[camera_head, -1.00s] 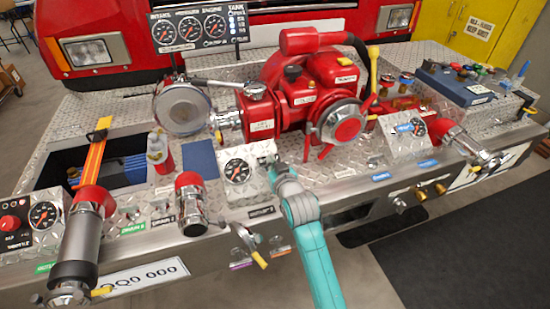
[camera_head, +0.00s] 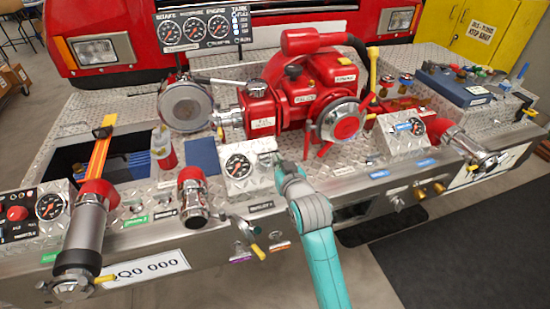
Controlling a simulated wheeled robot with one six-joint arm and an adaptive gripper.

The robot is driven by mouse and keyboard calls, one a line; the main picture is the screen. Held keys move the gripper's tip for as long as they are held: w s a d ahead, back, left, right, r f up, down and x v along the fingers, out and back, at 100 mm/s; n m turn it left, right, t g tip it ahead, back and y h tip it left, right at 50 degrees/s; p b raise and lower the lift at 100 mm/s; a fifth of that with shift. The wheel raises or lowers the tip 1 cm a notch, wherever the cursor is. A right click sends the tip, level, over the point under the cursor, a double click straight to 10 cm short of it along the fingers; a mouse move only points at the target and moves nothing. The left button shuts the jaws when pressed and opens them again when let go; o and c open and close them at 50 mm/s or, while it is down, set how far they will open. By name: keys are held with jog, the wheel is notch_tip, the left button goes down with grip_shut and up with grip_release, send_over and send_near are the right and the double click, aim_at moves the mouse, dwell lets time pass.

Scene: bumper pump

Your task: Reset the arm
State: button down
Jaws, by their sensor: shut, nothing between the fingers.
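My teal and grey arm (camera_head: 316,235) reaches up from the bottom edge to the middle of the bumper. My gripper (camera_head: 271,161) is small and partly hidden at the arm's far end, just right of the single-gauge panel (camera_head: 238,167). It is shut, and I see nothing held in it. Whether it touches the panel or the deck, I cannot tell. The red pump (camera_head: 315,95) stands behind it on the diamond-plate bumper deck (camera_head: 345,165).
A chrome outlet with a red collar (camera_head: 192,195) and a lever valve (camera_head: 247,232) are left of my arm. A bottle (camera_head: 162,150) stands farther left. A blue control box (camera_head: 460,88) is at right. Dark floor mat (camera_head: 470,240) lies clear at lower right.

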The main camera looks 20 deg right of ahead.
jog(key=s+f, duration=0.4)
jog(key=s, duration=0.6)
jog(key=s+f, duration=0.4)
jog(key=s, duration=0.5)
jog(key=s+f, duration=0.4)
jog(key=s, duration=0.6)
jog(key=f+v, duration=0.1)
jog(key=v, duration=2.2)
jog(key=shift+s+f, duration=0.35)
jog(key=shift+s, duration=0.1)
